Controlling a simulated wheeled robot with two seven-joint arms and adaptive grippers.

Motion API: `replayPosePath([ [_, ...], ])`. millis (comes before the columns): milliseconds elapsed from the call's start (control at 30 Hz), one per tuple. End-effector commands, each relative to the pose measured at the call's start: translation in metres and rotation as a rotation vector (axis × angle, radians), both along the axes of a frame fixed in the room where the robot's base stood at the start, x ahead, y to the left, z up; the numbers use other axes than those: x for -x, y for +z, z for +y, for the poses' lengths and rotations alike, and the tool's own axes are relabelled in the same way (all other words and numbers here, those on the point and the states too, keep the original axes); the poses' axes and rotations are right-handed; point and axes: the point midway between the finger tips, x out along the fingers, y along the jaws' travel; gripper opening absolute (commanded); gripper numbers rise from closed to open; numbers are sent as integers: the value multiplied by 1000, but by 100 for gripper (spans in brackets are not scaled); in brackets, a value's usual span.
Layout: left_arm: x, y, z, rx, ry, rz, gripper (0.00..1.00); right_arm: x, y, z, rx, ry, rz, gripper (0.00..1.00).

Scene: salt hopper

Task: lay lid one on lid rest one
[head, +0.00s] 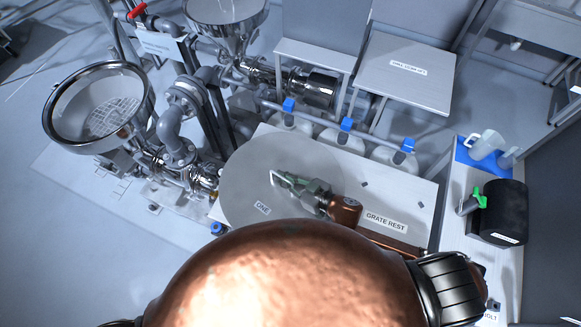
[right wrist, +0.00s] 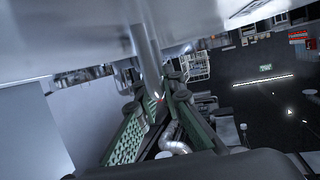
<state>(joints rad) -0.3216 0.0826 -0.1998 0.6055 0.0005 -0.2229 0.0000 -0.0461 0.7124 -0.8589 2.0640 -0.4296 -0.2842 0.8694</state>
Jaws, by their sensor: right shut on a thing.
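Lid one is a large round grey disc (head: 245,170) with a label reading ONE. My right gripper (head: 283,180) is over its middle and shut on its handle, a grey post (right wrist: 146,55) between the green fingers in the right wrist view. The lid overlaps the left part of a white table labelled GRATE REST (head: 400,237) in the head view; the gap between them cannot be judged. Two pale stands, one at the top middle (head: 315,52) and one labelled (head: 400,88), are behind. The label is too small to read, so I cannot tell which is lid rest one. My left gripper is not in view.
An open steel hopper (head: 58,112) with a grate inside stands at the left, another (head: 228,12) at the top. Pipes run between them. White jugs with blue caps (head: 346,138) line the table's back. A side table (head: 460,190) holds a black container (head: 505,210).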

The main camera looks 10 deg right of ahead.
Motion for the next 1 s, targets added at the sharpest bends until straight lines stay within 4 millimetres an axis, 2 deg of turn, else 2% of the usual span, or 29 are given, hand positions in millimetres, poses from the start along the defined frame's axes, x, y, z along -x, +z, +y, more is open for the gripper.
replayPosePath([
  [133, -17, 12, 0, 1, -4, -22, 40, -14, -7, -6, 6, 136, -7, 0],
  [300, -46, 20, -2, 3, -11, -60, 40, -27, -12, -23, 2, 216, -6, 0],
  [367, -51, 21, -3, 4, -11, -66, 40, -30, -12, -27, -1, 231, -5, 0],
  [467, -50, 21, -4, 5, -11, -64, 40, -34, -13, -33, -4, 246, -4, 0],
  [667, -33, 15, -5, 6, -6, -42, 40, -35, -18, -35, -5, 251, -4, 0],
  [800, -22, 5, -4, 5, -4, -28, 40, -35, -26, -35, -5, 250, -4, 0],
  [1000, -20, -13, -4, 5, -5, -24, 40, -35, -44, -34, -4, 250, -4, 0],
])
